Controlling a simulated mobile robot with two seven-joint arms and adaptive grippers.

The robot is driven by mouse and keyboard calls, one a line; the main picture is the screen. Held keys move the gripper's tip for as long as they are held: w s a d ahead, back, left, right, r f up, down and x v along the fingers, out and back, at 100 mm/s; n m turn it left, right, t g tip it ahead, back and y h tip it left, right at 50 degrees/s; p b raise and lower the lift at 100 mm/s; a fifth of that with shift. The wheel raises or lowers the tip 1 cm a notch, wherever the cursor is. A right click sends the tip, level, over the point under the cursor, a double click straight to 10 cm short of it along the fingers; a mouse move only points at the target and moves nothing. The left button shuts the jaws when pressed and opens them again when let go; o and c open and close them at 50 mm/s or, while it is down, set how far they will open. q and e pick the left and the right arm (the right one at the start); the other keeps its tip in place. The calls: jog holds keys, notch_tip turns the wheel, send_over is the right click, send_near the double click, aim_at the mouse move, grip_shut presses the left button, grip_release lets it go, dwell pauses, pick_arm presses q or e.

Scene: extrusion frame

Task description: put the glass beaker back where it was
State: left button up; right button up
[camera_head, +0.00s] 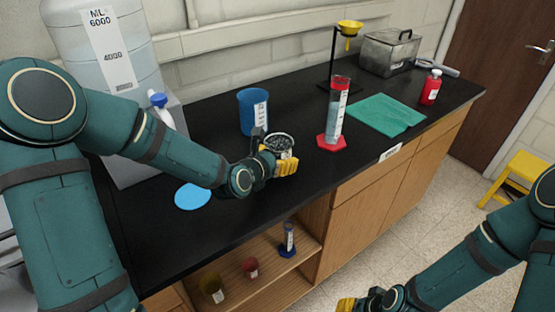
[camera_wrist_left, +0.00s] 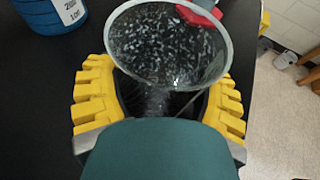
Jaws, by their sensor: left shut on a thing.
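The glass beaker (camera_head: 281,141), clear with a speckled look, is in my left gripper (camera_head: 274,154) over the black counter, right of the blue disc. In the left wrist view the round mouth of the beaker (camera_wrist_left: 168,42) faces the camera, between the yellow fingers of my left gripper (camera_wrist_left: 160,95). The gripper is shut on it. The fingers hide its lower part, and I cannot tell whether its base touches the counter. My right gripper (camera_head: 365,303) shows only partly at the bottom edge of the head view; its jaws cannot be made out.
On the black counter (camera_head: 255,205) are a blue disc (camera_head: 192,196), a blue beaker (camera_head: 253,111), a red-based cylinder (camera_head: 335,115), a teal cloth (camera_head: 386,114), a red bottle (camera_head: 431,87) and a yellow funnel stand (camera_head: 348,28). The counter front below the left gripper is clear.

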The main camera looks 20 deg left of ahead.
pick_arm(q)
jog(key=shift+f, duration=0.15)
jog(key=o, duration=1.2)
